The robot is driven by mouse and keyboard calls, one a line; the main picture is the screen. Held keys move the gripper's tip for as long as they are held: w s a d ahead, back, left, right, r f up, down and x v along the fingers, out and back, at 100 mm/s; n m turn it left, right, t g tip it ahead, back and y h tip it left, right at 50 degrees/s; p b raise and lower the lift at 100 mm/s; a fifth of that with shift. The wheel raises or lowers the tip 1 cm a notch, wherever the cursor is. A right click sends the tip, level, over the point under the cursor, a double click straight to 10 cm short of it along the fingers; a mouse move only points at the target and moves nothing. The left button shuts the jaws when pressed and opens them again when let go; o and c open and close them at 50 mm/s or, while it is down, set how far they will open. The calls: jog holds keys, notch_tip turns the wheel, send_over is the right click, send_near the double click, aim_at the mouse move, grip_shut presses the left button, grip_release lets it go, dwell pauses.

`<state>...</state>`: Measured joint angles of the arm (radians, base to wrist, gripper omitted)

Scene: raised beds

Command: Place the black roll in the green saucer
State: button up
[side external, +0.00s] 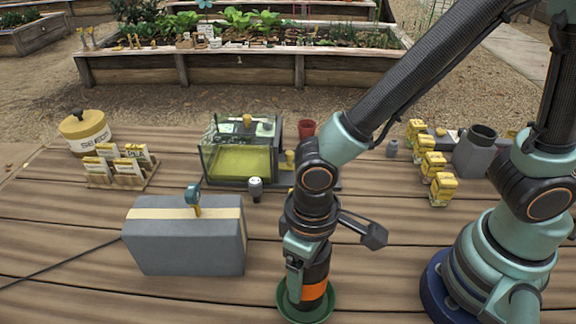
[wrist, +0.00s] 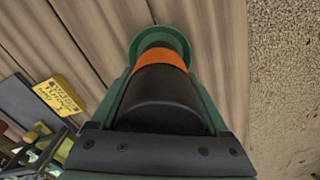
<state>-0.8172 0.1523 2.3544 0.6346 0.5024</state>
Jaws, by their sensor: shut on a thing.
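The black roll (side external: 315,272), with an orange band near its lower end, stands about upright in my gripper (side external: 303,282). In the wrist view the roll (wrist: 160,96) lies between the two green fingers of my gripper (wrist: 162,92), which is shut on it. The green saucer (side external: 329,304) is on the wooden deck directly below. The roll's lower end is within the saucer's outline; I cannot tell if it touches the bottom. In the wrist view the saucer's rim (wrist: 160,29) shows beyond the orange band.
A grey case (side external: 185,245) stands left of the saucer. A glass tank (side external: 240,150), a seed tin (side external: 85,130) and a packet rack (side external: 120,168) are behind. Yellow boxes (side external: 432,165) and a grey can (side external: 475,152) stand at right.

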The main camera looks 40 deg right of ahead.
jog(key=shift+f, duration=0.7)
jog(key=shift+f, duration=0.1)
jog(key=o, duration=1.4)
notch_tip(320, 180, up, 12)
jog(key=w+d+r+m+t, duration=0.1)
jog(key=w+d+r+t, duration=0.1)
jog(key=d, duration=0.5)
jog(key=w+d+r+m+t, duration=0.1)
jog(key=w+d+r, duration=0.2)
jog(key=d, duration=0.4)
jog(key=w+d+r+m+t, duration=0.1)
jog(key=w+d+r+t, duration=0.1)
jog(key=d, duration=0.6)
jog(key=shift+w+r+m+t, duration=0.2)
jog(key=shift+w+m+t, duration=0.1)
jog(key=shift+w, duration=0.15)
